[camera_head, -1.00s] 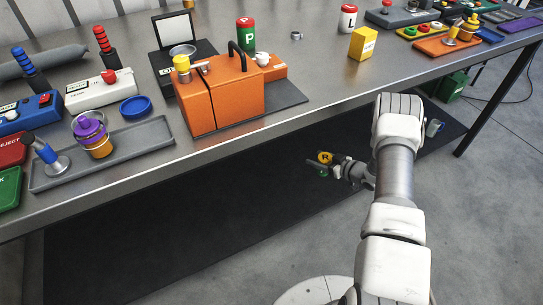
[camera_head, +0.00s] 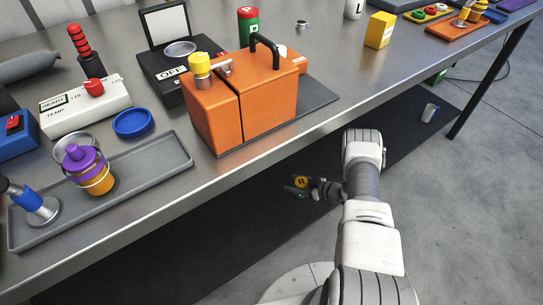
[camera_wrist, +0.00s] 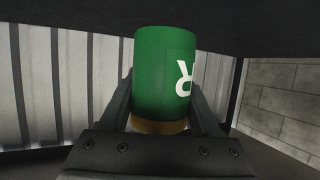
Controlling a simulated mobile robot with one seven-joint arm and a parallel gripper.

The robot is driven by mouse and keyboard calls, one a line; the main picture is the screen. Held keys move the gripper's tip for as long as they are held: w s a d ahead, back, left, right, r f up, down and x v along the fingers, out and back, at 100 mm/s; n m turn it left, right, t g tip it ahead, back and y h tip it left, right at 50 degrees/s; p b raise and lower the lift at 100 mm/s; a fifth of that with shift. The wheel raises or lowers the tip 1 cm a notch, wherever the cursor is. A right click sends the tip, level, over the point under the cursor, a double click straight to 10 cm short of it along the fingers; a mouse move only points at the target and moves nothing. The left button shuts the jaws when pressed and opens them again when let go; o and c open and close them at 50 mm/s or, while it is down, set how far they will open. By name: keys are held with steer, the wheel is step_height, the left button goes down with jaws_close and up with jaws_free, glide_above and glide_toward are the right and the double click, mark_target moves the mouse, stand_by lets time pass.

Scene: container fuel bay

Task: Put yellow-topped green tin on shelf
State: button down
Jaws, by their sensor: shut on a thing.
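The green tin with a yellow top marked R (camera_head: 301,182) is in my gripper (camera_head: 310,190), below the height of the workbench top in the head view. In the wrist view the tin's green side (camera_wrist: 158,75) with a white R shows between my gripper's two fingers (camera_wrist: 160,108), with a yellow-brown end nearest the palm. My gripper is shut on it. A wide dark surface (camera_head: 215,237) lies under the bench; I cannot tell whether it is a shelf or a floor mat.
The steel workbench (camera_head: 205,175) carries an orange machine (camera_head: 265,105), a grey tray (camera_head: 150,162) and a yellow box (camera_head: 379,30). A small grey cup (camera_head: 430,112) stands on the dark surface at the right. A bench leg (camera_head: 490,88) stands at the right. A dark overhang (camera_wrist: 260,25) is above the tin.

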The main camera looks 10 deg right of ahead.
steer(key=s+a+f, duration=0.1)
steer(key=a+f, duration=0.1)
steer(key=a, duration=0.1)
steer(key=s+a+f+b, duration=0.1)
steer(key=s+a+f, duration=0.1)
steer(key=a+f, duration=0.1)
steer(key=s+a+f+b, duration=0.1)
steer(key=a+f, duration=0.1)
steer(key=a, duration=0.3)
steer(key=shift+s+f, duration=0.2)
steer(key=shift+f, duration=0.1)
steer(key=shift+a+f, duration=0.15)
steer(key=shift+a, duration=0.05)
steer(key=shift+f+b, duration=1.2)
steer(key=shift+f, duration=0.7)
steer(key=shift+f, duration=0.1)
steer(key=shift+c, duration=0.5)
jaws_free()
steer(key=shift+s+d, duration=0.1)
